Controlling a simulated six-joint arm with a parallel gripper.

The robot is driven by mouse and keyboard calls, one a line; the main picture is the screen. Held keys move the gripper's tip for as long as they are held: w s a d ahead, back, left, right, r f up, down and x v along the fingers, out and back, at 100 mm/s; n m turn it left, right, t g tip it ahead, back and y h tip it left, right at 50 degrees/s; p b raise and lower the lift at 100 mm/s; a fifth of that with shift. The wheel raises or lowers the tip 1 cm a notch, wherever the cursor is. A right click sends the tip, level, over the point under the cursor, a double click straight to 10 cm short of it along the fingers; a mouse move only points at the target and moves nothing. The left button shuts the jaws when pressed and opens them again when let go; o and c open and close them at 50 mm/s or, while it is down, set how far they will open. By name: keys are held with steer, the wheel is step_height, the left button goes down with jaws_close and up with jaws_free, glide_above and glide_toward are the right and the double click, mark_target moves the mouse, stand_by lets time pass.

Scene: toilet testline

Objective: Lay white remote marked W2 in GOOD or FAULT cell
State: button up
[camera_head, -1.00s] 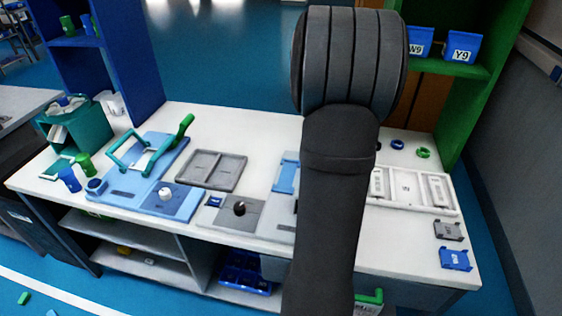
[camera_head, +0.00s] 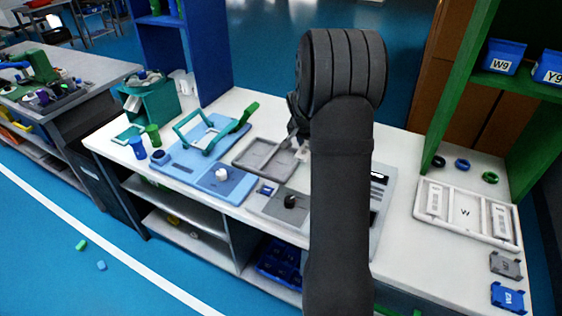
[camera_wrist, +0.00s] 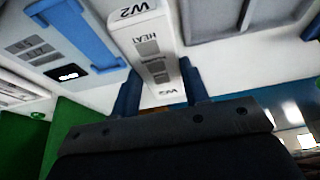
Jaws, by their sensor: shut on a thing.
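A white remote marked W2 (camera_wrist: 150,50) is held between the two dark fingers of my gripper (camera_wrist: 160,90) in the wrist view. Its W2 end points away from my gripper, and a HEAT label and small buttons show on its face. In the head view my gripper (camera_head: 297,130) is partly hidden behind my arm, by the right end of a grey two-cell tray (camera_head: 240,162). The tray's right part is hidden, and I cannot read GOOD or FAULT on it. A grey tray edge (camera_wrist: 225,22) also shows at the upper right of the wrist view.
A blue board (camera_head: 182,172) with a green-handled frame stands left of the tray. A grey plate with a black knob (camera_head: 290,201) lies in front. A white tray (camera_head: 463,212) marked W is at the right. Blue bins (camera_head: 503,57) sit on the green shelf.

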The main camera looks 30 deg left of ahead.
glide_above(282, 162)
steer(key=s, duration=0.2)
steer(key=f, duration=0.6)
steer(key=shift+w+d+f, duration=0.1)
steer(key=shift+w, duration=0.1)
steer(key=shift+f, duration=2)
steer(key=shift+f, duration=0.1)
steer(key=o, duration=1)
steer(key=v, duration=1.2)
